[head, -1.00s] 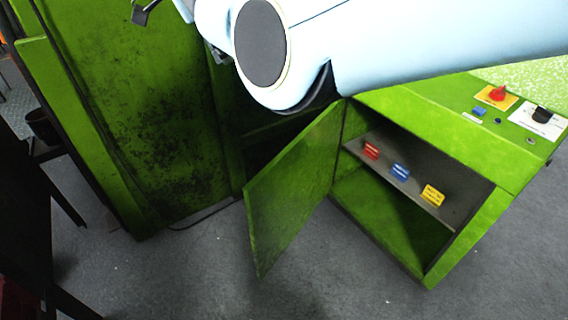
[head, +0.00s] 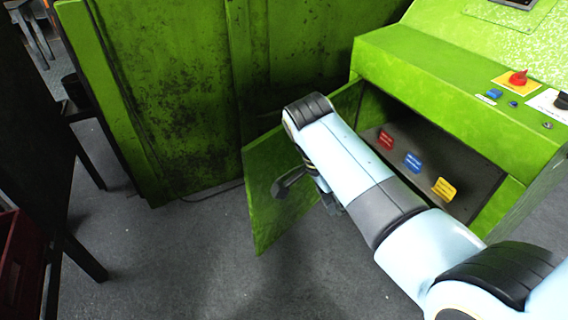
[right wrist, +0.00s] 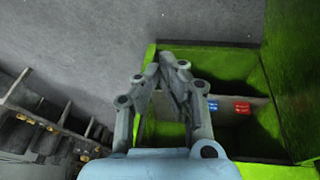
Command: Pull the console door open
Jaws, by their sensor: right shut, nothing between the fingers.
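The green console door (head: 262,200) stands swung out to the left of the console (head: 440,85), at a wide angle. The open compartment shows a grey shelf (head: 400,168) with red (head: 386,139), blue (head: 413,162) and yellow (head: 444,188) tags. My right gripper (head: 290,185) is in front of the door in the head view, shut and empty; contact with the door cannot be told. In the right wrist view its fingers (right wrist: 168,62) are together, with the compartment behind and a green panel (right wrist: 288,55), likely the door, at the right. My left gripper is out of view.
A large stained green press panel (head: 185,90) stands behind the door. Dark furniture legs (head: 85,255) and a red crate (head: 20,265) are at the left. The grey floor (head: 180,265) in front of the door is clear. Console knobs (head: 518,78) are at the upper right.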

